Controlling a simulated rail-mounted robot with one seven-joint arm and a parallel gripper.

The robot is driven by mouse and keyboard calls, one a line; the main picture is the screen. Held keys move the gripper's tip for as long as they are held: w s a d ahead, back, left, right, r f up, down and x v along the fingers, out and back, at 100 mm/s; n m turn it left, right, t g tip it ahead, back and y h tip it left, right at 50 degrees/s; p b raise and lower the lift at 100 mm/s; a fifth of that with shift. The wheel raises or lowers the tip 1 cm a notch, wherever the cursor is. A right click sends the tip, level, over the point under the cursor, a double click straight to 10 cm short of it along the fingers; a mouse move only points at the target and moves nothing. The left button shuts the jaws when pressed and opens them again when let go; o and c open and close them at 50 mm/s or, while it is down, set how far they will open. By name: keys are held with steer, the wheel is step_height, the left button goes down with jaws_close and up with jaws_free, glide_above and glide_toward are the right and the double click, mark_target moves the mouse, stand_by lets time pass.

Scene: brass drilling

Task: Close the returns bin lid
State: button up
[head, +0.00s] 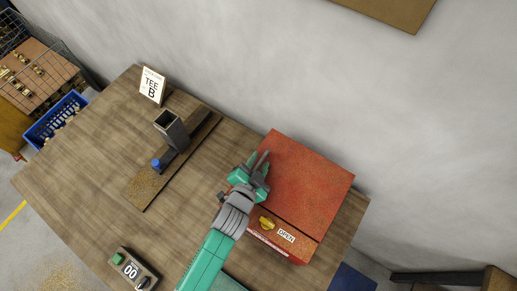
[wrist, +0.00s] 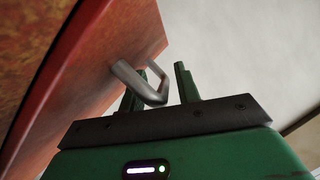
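The returns bin is a red box (head: 298,243) at the right end of the wooden bench in the head view, with an "OPEN" label and a yellow emblem on its front. Its broad red lid (head: 310,185) faces the camera; I cannot tell its exact angle. In the wrist view a grey metal handle (wrist: 126,74) stands out from a red panel (wrist: 110,50). My gripper (head: 260,163) is at the lid's left edge. Its fingers (wrist: 160,88) are apart, with part of the handle between them. I cannot tell whether they touch it.
On the bench (head: 85,170) stand a drilling fixture with a square grey tube (head: 171,128), a "TEE B" card (head: 152,86) and a counter box reading 00 (head: 132,269). A blue crate (head: 56,118) is beyond the left edge. A grey wall (head: 250,60) rises close behind the bin.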

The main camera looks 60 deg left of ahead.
steer(key=shift+s, duration=0.1)
steer(key=b+v, duration=0.1)
steer(key=v, duration=0.6)
steer(key=shift+f, duration=0.1)
steer(key=shift+s+d, duration=0.25)
